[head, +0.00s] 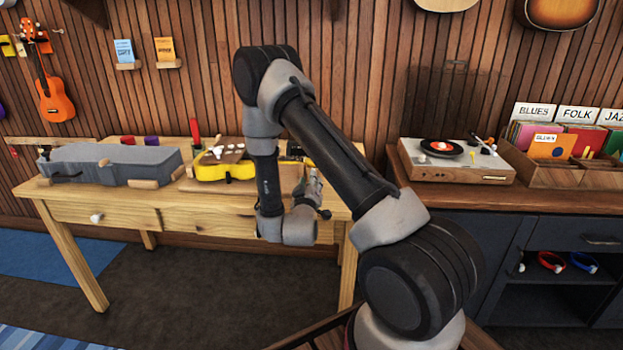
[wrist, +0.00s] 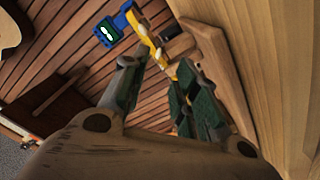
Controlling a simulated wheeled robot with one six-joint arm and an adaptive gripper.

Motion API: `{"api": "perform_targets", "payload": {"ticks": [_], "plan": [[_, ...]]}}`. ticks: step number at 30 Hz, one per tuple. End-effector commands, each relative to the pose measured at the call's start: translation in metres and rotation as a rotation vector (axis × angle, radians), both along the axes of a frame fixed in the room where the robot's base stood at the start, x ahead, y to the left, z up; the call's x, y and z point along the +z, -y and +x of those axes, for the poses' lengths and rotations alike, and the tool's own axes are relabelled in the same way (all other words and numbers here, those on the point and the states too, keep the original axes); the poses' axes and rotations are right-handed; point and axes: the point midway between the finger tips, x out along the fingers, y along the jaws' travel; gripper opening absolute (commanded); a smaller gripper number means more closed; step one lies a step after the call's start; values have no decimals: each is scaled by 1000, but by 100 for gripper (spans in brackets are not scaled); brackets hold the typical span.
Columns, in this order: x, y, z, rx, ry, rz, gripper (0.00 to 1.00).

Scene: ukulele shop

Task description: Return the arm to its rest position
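My arm stands bent in the middle of the head view, in front of the wooden workbench. My gripper (head: 315,190) is at the bench's right end, partly hidden by my own wrist. In the wrist view my gripper (wrist: 156,80) has its two green-grey fingers apart, with nothing visibly held between them. Beyond the fingertips a narrow yellow part (wrist: 150,40) carries a blue device with a green display (wrist: 106,32). Whether the fingers touch anything there is not clear.
The workbench (head: 110,197) bears a grey case (head: 110,163) and a yellow ukulele (head: 225,170), partly hidden by my arm. To the right, a dark counter (head: 480,225) bears a record player (head: 455,165) and record crates (head: 570,172). Dark floor lies between bench and counter.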

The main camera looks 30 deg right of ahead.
Motion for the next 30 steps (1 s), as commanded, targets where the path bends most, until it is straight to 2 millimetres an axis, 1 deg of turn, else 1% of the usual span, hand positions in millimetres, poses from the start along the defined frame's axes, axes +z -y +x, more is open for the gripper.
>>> {"api": "perform_targets", "payload": {"ticks": [3,6,22,26,29,30], "plan": [[0,-6,-8,1,-1,0,30],[0,-7,-10,0,-1,-1,30],[2,-7,-8,2,-1,15,30],[18,-10,5,27,-14,127,30],[41,-18,19,72,-47,284,30],[53,-23,23,96,-66,352,30]]}}
